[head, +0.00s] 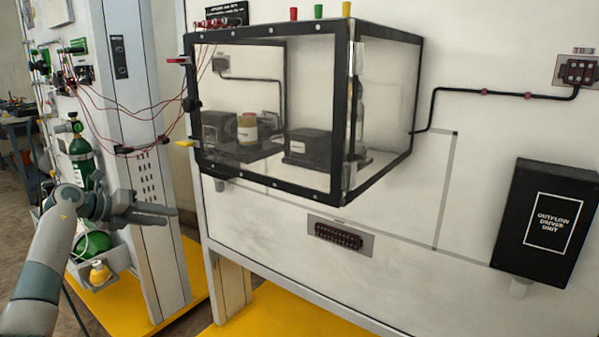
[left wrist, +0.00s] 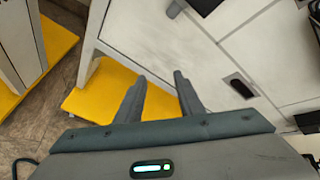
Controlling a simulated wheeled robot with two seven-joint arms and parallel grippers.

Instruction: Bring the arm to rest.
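My left arm (head: 42,240) comes in from the lower left in the head view. My left gripper (head: 171,215) is held in the air in front of the grey-white column, left of the glass box. Its fingers point right, apart, with nothing between them. In the left wrist view the two fingers (left wrist: 160,78) also stand apart, with panel and yellow base behind the gap. My right gripper is in neither view.
A black-framed glass box (head: 265,185) juts from the white panel (head: 400,240). A black outflow driver unit (head: 525,255) hangs at right. Green cylinders (head: 82,158), red leads (head: 125,110) and yellow bases (head: 185,285) lie around the column (head: 135,130).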

